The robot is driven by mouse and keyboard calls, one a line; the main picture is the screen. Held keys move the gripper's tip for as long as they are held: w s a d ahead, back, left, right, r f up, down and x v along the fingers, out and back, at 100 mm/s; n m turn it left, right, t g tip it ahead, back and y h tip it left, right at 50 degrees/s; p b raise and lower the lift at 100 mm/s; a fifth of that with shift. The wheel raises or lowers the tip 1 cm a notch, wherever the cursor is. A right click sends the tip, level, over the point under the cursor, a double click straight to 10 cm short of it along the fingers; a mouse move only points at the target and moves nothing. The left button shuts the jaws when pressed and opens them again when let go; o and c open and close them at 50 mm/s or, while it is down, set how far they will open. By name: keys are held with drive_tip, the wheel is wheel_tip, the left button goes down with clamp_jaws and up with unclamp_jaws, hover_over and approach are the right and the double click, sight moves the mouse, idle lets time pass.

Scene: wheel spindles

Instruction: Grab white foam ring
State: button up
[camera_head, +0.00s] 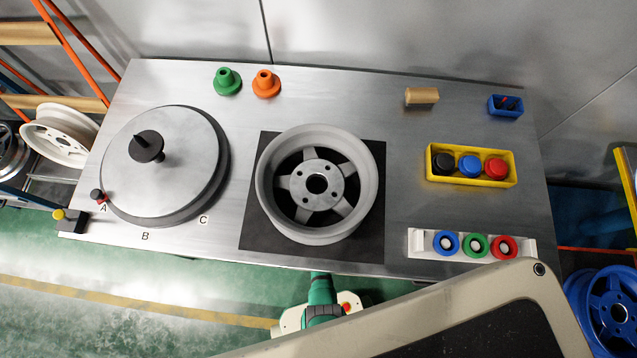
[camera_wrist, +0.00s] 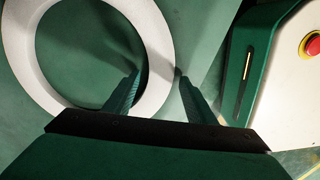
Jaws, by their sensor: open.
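A white foam ring (camera_wrist: 161,50) fills the upper left of the wrist view, its top cut off by the frame. It lies over a green surface. My gripper (camera_wrist: 157,76) is open, with its two dark fingers on either side of the ring's lower right band. The left fingertip shows over the ring's hole and the right one just outside its outer edge. The band runs between them; I cannot tell whether either finger touches it. In the head view the ring and my fingertips are not visible.
The metal table (camera_head: 405,130) holds a grey turntable disc (camera_head: 185,150), a grey wheel rim (camera_head: 367,185) on a dark mat, green (camera_head: 227,82) and orange (camera_head: 266,84) spindles, a yellow box (camera_head: 470,181) and a white tray (camera_head: 419,242). A blue wheel (camera_head: 606,308) stands at lower right.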

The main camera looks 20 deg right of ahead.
drive_tip(key=shift+f, duration=0.2)
drive_tip(key=c, duration=1.1)
